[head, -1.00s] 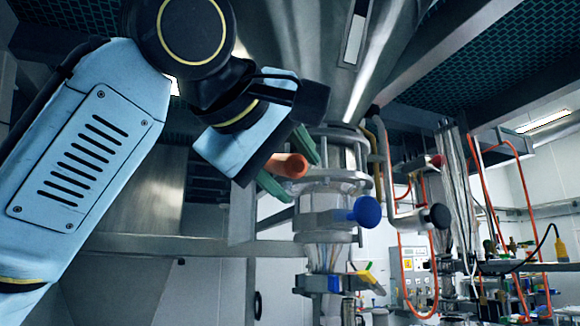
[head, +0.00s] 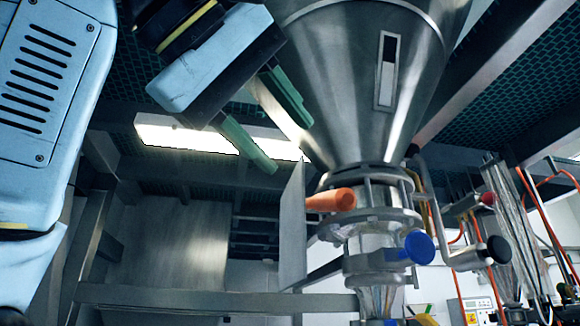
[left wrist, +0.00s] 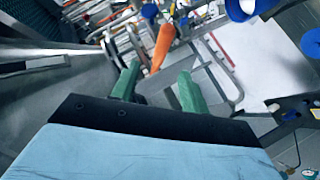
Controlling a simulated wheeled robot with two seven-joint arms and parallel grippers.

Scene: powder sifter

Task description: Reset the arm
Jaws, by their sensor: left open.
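My left gripper (head: 289,145) is open, its two green fingers spread with nothing between them. In the head view it is above and to the left of the orange handle (head: 330,199), apart from it. The handle sticks out to the left from the valve under the steel hopper (head: 345,90). In the left wrist view the orange handle (left wrist: 162,48) lies beyond the open fingertips (left wrist: 159,72). My right gripper is in neither view.
A blue knob (head: 419,247) and a black knob (head: 498,249) are right of the handle. A steel frame beam (head: 210,299) crosses below, with an upright panel (head: 292,225) left of the valve. A lit ceiling lamp (head: 185,136) is behind the gripper.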

